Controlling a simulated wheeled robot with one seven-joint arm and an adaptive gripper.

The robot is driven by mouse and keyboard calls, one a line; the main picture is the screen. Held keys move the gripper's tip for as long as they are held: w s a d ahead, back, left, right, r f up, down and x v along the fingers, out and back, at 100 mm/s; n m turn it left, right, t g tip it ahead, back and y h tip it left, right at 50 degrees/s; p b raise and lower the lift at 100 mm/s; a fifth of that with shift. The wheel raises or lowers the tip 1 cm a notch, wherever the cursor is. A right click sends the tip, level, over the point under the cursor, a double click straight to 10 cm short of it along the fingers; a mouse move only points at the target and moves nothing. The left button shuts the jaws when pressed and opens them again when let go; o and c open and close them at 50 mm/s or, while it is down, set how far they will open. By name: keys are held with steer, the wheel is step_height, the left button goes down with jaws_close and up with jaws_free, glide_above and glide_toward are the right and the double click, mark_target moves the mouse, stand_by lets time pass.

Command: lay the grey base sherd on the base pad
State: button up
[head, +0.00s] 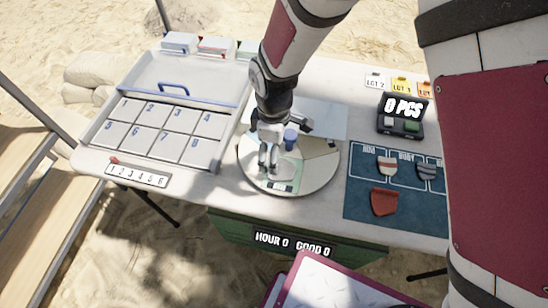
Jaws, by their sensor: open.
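My gripper (270,158) is open, low over the round sectored turntable (247,180) at the middle of the table. Its fingers and wrist hide part of the turntable. A pale patch shows beside the fingers, but I cannot tell whether it is a grey sherd. On the blue mat (356,205) at the right, a cream sherd with a red band (387,165) lies under the left label and a dark grey striped sherd (427,170) lies under the one beside it. A plain red sherd (384,201) lies nearer the front. My arm hides the mat's right end, and I cannot make out a base pad.
A numbered tray (143,85) with a blue handle fills the table's left side. A numbered strip (138,175) lies before it. A black counter box (403,118) and lot cards (402,84) stand behind the mat. A blue knob-like piece (291,138) is close to my gripper.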

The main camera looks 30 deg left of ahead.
steer(key=shift+r, duration=2.5)
steer(key=w+d+r+m+t, duration=0.3)
steer(key=d+r+m, duration=0.6)
steer(key=d+r, duration=1)
steer(key=s+d+r+m, duration=0.3)
steer(key=s+d+m, duration=0.3)
steer(key=d, duration=0.3)
steer(key=s+d+r+m+t, duration=0.1)
steer(key=s+d+r+m, duration=0.2)
steer(key=d, duration=0.6)
steer(key=s+m, duration=0.2)
steer(key=s, duration=0.1)
steer(key=shift+d+m+t, duration=0.3)
steer(key=shift+m, duration=0.1)
